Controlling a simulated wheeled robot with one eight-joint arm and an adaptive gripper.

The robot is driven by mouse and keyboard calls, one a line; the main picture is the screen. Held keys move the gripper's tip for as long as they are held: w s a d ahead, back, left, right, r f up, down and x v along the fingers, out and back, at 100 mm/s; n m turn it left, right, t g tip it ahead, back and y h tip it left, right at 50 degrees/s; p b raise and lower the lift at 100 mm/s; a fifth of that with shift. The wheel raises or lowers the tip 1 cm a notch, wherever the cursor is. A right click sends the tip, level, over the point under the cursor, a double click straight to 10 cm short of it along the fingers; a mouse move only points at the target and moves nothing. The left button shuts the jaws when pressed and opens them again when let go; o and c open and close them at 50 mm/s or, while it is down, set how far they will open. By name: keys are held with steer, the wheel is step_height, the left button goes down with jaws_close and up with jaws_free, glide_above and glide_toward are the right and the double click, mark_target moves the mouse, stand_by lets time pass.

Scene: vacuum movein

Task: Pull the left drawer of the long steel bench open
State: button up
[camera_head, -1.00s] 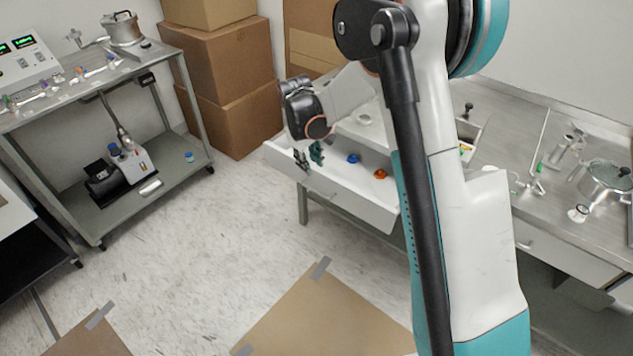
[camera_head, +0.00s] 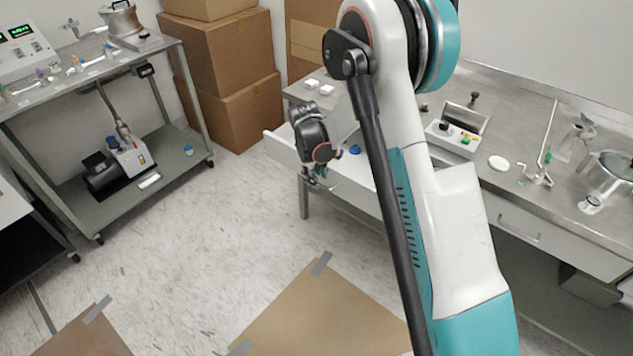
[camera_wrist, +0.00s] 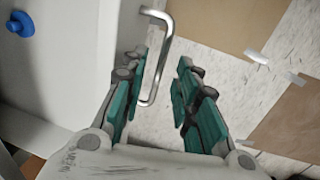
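The left drawer (camera_head: 282,148) of the long steel bench (camera_head: 590,120) stands pulled out, its white inside showing. A blue object lies in it, seen in the head view (camera_head: 355,149) and the wrist view (camera_wrist: 21,23). My gripper (camera_head: 320,179) is at the outer side of the drawer front. In the wrist view my gripper (camera_wrist: 163,88) has its green-padded fingers apart. The drawer's bar handle (camera_wrist: 165,50) reaches down into the gap, close to the left finger; whether they touch I cannot tell. My arm hides the drawer's right part.
The bench's other drawer (camera_head: 530,232), to the right, is shut. Cardboard boxes (camera_head: 235,105) are stacked behind. A steel cart (camera_head: 190,165) stands left. Taped cardboard (camera_head: 320,315) lies on the floor; floor between is clear.

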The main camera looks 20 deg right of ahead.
steer(key=shift+w+d+f, duration=0.1)
steer(key=shift+d+f, duration=0.05)
steer(key=shift+f, duration=0.65)
steer(key=shift+c, duration=0.3)
jaws_close()
steer(key=s+a, duration=0.3)
steer(key=a, duration=0.2)
steer(key=shift+s+b, duration=0.35)
steer(key=shift+b, duration=0.05)
steer(key=shift+c, duration=1.9)
jaws_free()
steer(key=shift+s+a+r, duration=0.1)
steer(key=shift+s+a, duration=0.05)
steer(key=o, duration=0.4)
steer(key=shift+o, duration=0.2)
